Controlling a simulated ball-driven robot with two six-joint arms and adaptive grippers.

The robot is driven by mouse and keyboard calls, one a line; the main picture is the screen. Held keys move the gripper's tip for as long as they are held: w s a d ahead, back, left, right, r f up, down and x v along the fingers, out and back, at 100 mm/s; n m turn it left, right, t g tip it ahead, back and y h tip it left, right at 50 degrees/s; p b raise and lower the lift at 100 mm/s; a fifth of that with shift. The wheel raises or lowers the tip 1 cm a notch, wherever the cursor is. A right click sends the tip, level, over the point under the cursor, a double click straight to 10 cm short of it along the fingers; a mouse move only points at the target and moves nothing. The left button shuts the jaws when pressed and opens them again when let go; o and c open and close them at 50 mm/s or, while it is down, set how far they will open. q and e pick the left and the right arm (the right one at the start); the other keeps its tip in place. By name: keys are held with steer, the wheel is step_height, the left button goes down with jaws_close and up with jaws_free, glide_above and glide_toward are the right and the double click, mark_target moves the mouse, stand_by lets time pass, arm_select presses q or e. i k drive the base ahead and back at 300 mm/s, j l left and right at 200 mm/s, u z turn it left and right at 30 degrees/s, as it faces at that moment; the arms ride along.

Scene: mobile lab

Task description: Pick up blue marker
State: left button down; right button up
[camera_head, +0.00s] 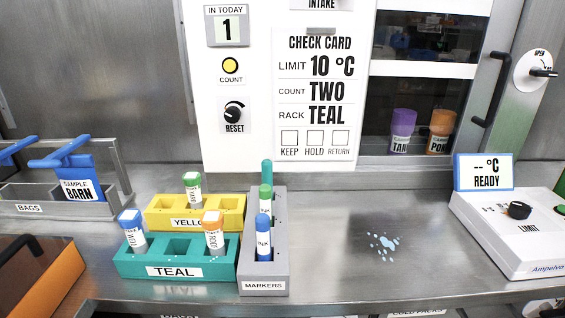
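The blue marker (263,240) stands upright in the front of the grey rack labelled MARKERS (264,286). Its lower end is hidden in the rack's slot. A green marker (265,195) stands behind it, and a teal marker (267,170) stands at the back of the same rack. Neither of my grippers shows in the head view.
The teal rack (130,265) and yellow rack (160,222) with capped tubes stand left of the marker rack. A white device (500,240) stands at the right. The steel counter (340,260) between is clear except for pale blue spots (383,243).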

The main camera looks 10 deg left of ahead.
mark_target(262, 220)
steer(key=l+u, duration=0.35)
steer(key=l, duration=0.2)
steer(key=l+u, duration=0.4)
steer(key=l, duration=0.15)
steer(key=l+u, duration=0.35)
steer(key=l, duration=0.2)
